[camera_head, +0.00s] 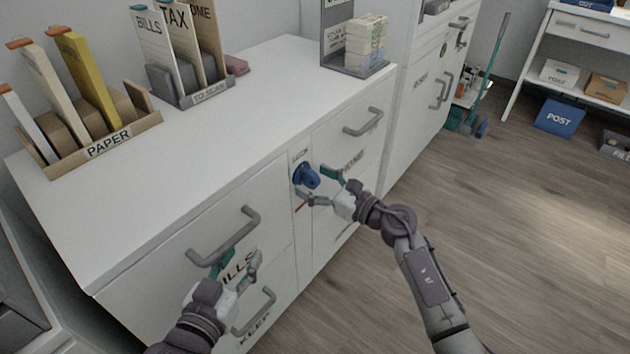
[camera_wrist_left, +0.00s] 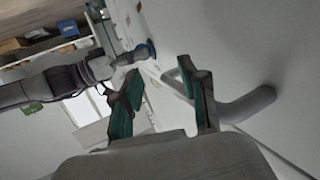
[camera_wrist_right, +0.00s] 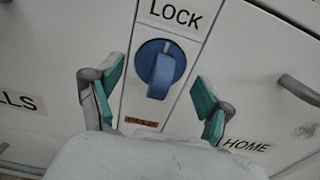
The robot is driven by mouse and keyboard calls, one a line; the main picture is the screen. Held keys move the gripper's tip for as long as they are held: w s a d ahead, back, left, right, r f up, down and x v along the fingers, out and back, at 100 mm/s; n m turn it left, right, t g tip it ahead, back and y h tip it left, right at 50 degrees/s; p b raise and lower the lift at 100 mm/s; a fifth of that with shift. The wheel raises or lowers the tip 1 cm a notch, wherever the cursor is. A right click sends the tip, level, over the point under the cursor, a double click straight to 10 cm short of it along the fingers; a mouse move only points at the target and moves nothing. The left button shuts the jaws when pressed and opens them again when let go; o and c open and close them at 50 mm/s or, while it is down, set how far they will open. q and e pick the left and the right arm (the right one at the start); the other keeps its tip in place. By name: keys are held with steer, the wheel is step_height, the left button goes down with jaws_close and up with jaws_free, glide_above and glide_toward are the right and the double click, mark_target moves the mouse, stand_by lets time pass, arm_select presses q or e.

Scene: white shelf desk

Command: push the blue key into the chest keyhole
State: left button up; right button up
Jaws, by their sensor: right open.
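The blue key (camera_head: 306,177) is a round blue knob with a raised grip bar. It sits at the lock panel on the front of the white chest (camera_head: 235,95), and the keyhole is hidden behind it. In the right wrist view the key (camera_wrist_right: 161,69) is below the LOCK label (camera_wrist_right: 176,13), its bar close to upright. How deep it sits cannot be told. My right gripper (camera_head: 319,187) is open in front of the key, with its fingers (camera_wrist_right: 156,95) on either side, apart from it. My left gripper (camera_head: 238,266) is open and empty near the BILLS drawer handle (camera_head: 225,238).
Drawer handles (camera_head: 363,121) stick out from the chest front. On top stand a PAPER holder (camera_head: 108,143), a TO SCAN holder (camera_head: 209,94) and a stacked tray (camera_head: 357,68). The chest top's middle is clear. The wooden floor (camera_head: 520,230) to the right is open.

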mark_target(319, 183)
arm_select(q)
steer(key=shift+r, duration=0.35)
arm_select(e)
steer(key=shift+d, duration=0.1)
steer(key=shift+s+d, duration=0.2)
steer(key=shift+s, duration=0.05)
arm_select(q)
steer(key=shift+w+r, duration=0.2)
steer(key=shift+r, duration=1)
arm_select(e)
steer(key=shift+s+d, duration=0.2)
steer(key=shift+d, duration=0.05)
steer(key=shift+s+d+p, duration=0.15)
steer(key=shift+d+p, duration=0.05)
steer(key=shift+p, duration=0.1)
steer(key=shift+v, duration=1.15)
steer(key=shift+s+d, duration=0.25)
steer(key=shift+d, duration=0.35)
arm_select(q)
steer(key=f, duration=0.1)
steer(key=f+g, duration=0.1)
steer(key=f, duration=0.1)
steer(key=shift+s+a+y, duration=0.2)
steer(key=shift+s+y, duration=0.1)
steer(key=shift+s, duration=0.1)
arm_select(e)
steer(key=shift+s+d, duration=0.2)
steer(key=shift+s, duration=0.05)
arm_select(q)
steer(key=shift+a, duration=0.1)
